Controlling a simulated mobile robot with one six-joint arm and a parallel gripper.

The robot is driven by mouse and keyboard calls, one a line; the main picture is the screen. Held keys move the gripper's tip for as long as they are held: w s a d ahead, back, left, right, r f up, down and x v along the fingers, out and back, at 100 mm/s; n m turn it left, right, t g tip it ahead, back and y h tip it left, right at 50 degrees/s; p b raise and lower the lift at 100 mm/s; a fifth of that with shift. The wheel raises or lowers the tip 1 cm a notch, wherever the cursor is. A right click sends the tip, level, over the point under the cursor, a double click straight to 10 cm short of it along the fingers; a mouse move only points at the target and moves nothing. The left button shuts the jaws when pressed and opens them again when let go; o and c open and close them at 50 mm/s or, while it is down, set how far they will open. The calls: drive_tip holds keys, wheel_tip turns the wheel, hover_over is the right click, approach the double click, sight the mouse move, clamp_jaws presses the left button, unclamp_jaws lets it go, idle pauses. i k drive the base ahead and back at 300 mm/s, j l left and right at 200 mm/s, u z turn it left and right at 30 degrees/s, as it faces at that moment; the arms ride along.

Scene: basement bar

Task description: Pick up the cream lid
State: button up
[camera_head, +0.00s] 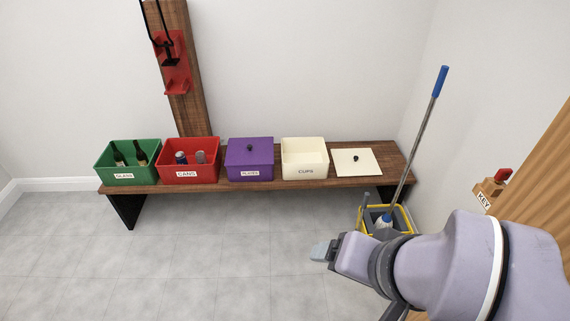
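The cream lid (365,166) is a flat square with a small black knob on top. It lies on the right end of the wooden bench, to the right of the open cream box (305,158) labelled CUPS. My gripper (322,251) is in front of the bench, below and left of the lid in the picture, and apart from it. It is seen from the side and small, so I cannot tell whether its fingers are open or shut. Nothing visible is held in it.
On the bench (222,186) stand a green box (128,175) with bottles, a red box (188,174) with cans and a purple lidded box (250,172). A yellow-rimmed mop bucket (405,218) with a blue-handled mop (420,135) stands near the bench's right end. The left floor is clear.

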sight(354, 162)
drive_tip(key=i+z, duration=0.1)
drive_tip(key=i, duration=0.45)
drive_tip(key=i+j+z, duration=0.15)
drive_tip(key=i, duration=0.4)
drive_tip(key=i+j+z, duration=0.1)
drive_tip(key=i+j, duration=0.15)
drive_tip(key=i, duration=0.35)
drive_tip(key=i+j+z, duration=0.1)
drive_tip(key=i, duration=0.45)
drive_tip(key=i+j+z, duration=0.15)
drive_tip(key=i+j, duration=0.25)
drive_tip(key=i+j+z, duration=0.1)
drive_tip(key=i+j, duration=0.2)
drive_tip(key=i, duration=0.35)
